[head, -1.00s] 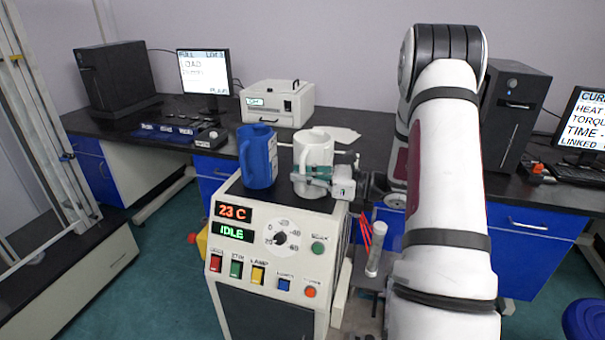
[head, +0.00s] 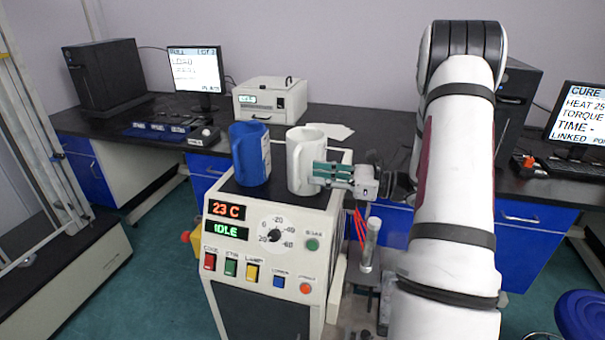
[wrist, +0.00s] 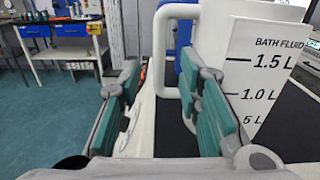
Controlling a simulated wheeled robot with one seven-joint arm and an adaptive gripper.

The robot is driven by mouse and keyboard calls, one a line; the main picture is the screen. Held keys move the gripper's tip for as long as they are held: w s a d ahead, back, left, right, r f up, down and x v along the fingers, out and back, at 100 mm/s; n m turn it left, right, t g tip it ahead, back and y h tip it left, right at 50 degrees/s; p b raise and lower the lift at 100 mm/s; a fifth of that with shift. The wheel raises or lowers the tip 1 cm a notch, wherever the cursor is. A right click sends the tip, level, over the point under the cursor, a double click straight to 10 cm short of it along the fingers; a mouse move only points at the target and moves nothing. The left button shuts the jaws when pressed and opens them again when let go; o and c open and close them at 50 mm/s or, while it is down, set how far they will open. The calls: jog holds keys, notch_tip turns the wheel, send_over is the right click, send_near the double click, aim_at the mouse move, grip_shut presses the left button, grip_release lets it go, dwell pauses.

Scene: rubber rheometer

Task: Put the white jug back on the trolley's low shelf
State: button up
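The white jug (head: 305,150) stands upright on the dark top of the control box with the 23 C display, right of a blue jug (head: 252,150). In the wrist view its scale face (wrist: 262,75) reads BATH FLUID and its handle (wrist: 163,60) shows ahead of the fingers. My gripper (head: 318,174) is at the jug's right side in the head view. In the wrist view the fingers of my gripper (wrist: 160,85) stand apart, with the handle in line with the gap and not clamped. I cannot pick out the trolley's low shelf.
Behind is a dark bench (head: 350,118) with a white instrument (head: 270,98), monitors and black towers. A blue stool (head: 580,315) is at lower right.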

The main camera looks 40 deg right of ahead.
jog(key=v, duration=0.5)
jog(key=s+a+r+n+g, duration=0.2)
jog(key=a+r+n+g, duration=0.15)
jog(key=a, duration=0.35)
jog(key=s+a+r+n+g+y, duration=0.1)
jog(key=a+r+n+g, duration=0.1)
jog(key=a+n+g, duration=0.35)
jog(key=s+a+r+n+g, duration=0.2)
jog(key=a, duration=0.7)
jog(key=s+a+r+n+h, duration=0.1)
jog(key=s+a+n+h, duration=0.1)
jog(key=s+n+h, duration=0.4)
jog(key=s+a+n+h, duration=0.3)
jog(key=s+n+h, duration=0.3)
jog(key=s+n, duration=0.5)
jog(key=shift+s+a+r, duration=0.15)
jog(key=shift+a+r, duration=0.15)
jog(key=shift+r, duration=0.1)
notch_tip(320, 180, up, 4)
jog(key=t+p, duration=0.1)
jog(key=p, duration=0.1)
jog(key=shift+f+p, duration=0.15)
jog(key=shift+p, duration=0.25)
